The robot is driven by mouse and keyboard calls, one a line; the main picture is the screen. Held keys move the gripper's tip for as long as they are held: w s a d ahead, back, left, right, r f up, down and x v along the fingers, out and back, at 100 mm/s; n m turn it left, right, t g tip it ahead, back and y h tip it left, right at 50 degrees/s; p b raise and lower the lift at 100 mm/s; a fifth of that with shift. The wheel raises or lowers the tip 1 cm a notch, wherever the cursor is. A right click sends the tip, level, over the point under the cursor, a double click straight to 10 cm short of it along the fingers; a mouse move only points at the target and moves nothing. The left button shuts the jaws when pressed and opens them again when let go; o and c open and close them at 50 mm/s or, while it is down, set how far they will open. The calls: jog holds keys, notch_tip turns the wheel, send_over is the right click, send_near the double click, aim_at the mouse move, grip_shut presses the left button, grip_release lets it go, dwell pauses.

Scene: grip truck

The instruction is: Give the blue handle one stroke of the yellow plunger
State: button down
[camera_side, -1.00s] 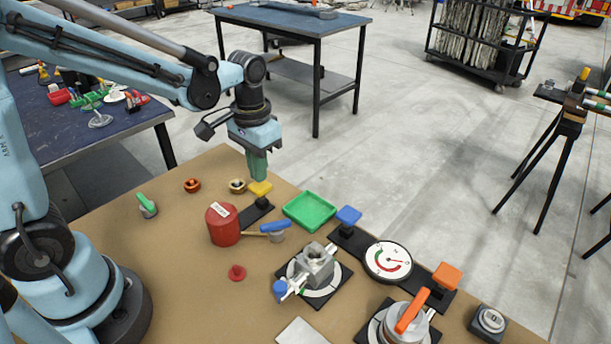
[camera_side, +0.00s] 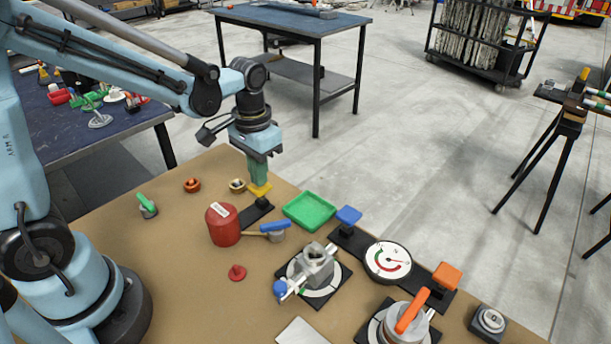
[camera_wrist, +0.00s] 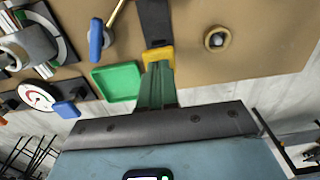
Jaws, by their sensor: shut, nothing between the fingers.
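The yellow plunger (camera_side: 262,191) has a flat yellow cap on a black base (camera_side: 257,213), near the back edge of the bench. My gripper (camera_side: 260,183) is shut and empty, pointing down with its green fingertips right over the cap. They seem to touch it; any small gap cannot be told. The wrist view also shows the cap (camera_wrist: 158,53) at the green fingertips (camera_wrist: 158,67). A blue handle (camera_side: 272,227) lies beside the red can, just in front of the plunger base. It shows in the wrist view as well (camera_wrist: 96,40).
A red can (camera_side: 222,226) stands left of the blue handle. A green tray (camera_side: 309,211) is to the right of the plunger, then a blue-capped block (camera_side: 348,215) and a round gauge (camera_side: 388,261).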

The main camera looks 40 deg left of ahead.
jog(key=shift+f, duration=1.4)
jog(key=shift+r, duration=2)
jog(key=shift+r, duration=2.5)
